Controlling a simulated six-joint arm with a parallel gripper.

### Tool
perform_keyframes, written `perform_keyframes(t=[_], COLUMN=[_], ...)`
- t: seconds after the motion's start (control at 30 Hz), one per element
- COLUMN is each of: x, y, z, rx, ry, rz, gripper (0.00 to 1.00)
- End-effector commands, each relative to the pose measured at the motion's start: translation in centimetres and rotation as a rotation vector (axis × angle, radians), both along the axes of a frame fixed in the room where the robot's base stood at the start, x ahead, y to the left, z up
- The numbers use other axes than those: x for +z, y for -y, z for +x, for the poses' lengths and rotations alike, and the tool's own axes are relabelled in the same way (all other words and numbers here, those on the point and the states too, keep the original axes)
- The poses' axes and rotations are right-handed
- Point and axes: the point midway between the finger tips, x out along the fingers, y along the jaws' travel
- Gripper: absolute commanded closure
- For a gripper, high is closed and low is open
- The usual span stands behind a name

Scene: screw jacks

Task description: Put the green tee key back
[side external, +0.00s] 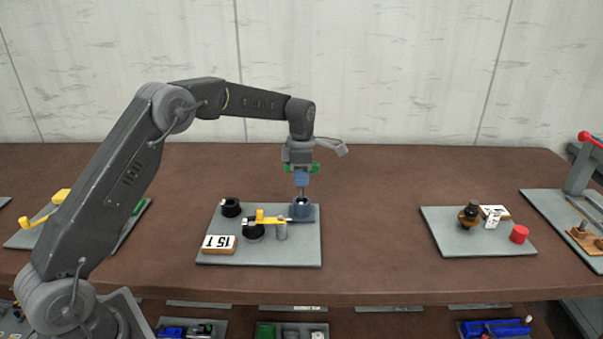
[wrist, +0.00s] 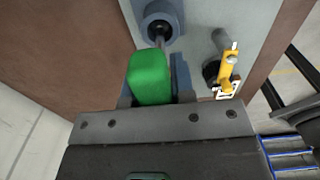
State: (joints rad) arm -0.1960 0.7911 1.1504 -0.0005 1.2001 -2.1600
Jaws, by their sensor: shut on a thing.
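My gripper (side external: 301,178) is shut on the green tee key (side external: 315,168), with the green handle across the jaws. The key's grey shaft points straight down over a blue-grey round holder (side external: 302,211) at the back right of the grey board (side external: 225,225). In the wrist view the green handle (wrist: 150,77) sits at the jaws (wrist: 153,85). The shaft meets the dark opening of the blue holder (wrist: 171,8) there. The shaft's tip is hidden, so I cannot tell how deep it is.
Beside the holder stand a grey post (side external: 282,231), a yellow-handled part (side external: 270,217), black round parts (side external: 231,207) and a "15 T" sign (side external: 219,244). Another board with a red cylinder (side external: 519,234) lies to the right. Bare brown table (side external: 375,215) separates the boards.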

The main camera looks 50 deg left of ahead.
Motion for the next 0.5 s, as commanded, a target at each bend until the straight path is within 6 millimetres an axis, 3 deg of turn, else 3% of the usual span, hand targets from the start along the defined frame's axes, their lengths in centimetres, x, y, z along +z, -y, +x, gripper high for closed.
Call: perform_keyframes(t=[0.5], x=[-0.96], y=[0.0], z=[0.01], rx=[0.0], ry=[0.001], rz=[0.0], gripper=[1.0])
